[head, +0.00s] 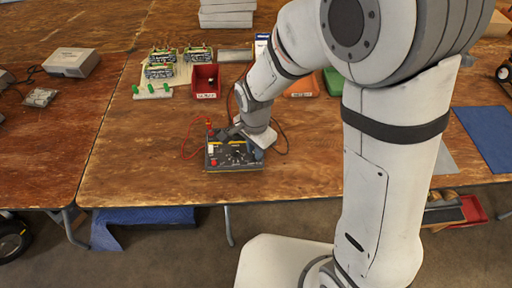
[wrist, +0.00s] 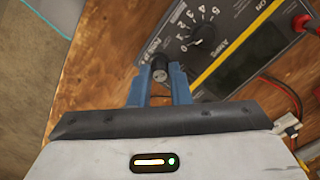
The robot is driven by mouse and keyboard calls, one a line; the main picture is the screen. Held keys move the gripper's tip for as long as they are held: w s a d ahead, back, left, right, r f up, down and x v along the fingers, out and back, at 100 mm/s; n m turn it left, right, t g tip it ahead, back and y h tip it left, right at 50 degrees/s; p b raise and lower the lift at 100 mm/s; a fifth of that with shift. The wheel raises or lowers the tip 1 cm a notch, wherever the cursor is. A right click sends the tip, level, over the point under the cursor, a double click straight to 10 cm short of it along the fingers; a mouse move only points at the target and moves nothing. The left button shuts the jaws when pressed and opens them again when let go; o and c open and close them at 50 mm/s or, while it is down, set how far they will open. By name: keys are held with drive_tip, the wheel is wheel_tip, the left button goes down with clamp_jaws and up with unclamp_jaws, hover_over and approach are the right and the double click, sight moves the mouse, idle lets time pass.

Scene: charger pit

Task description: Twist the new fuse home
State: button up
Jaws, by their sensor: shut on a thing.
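The charger (head: 236,154) is a dark box with a yellow stripe and a dial, near the table's front edge. In the wrist view its tilted panel (wrist: 225,65) shows a numbered dial (wrist: 198,33) and "Amps" lettering. My gripper (wrist: 162,78) has blue fingers, shut on the fuse (wrist: 159,68), a small dark cylinder with a grey slotted end. The fuse is at the panel's edge beside white lettering. The fingers hide its sides, and I cannot tell how deep it sits. In the head view my gripper (head: 257,152) is over the charger's right end, and the fuse is hidden.
Red and black leads (wrist: 285,92) run beside the charger. Behind it are a red bin (head: 205,90), several battery packs (head: 160,70) on a mat, and a white strip with green pegs (head: 152,95). The wooden table (head: 125,150) left of the charger is clear.

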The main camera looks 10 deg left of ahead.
drive_tip(key=shift+m, duration=1)
drive_tip(key=o, duration=0.9)
drive_tip(key=shift+c, duration=0.2)
drive_tip(key=shift+r, duration=0.15)
drive_tip(key=shift+r+p, duration=2.2)
drive_tip(key=shift+r, duration=0.7)
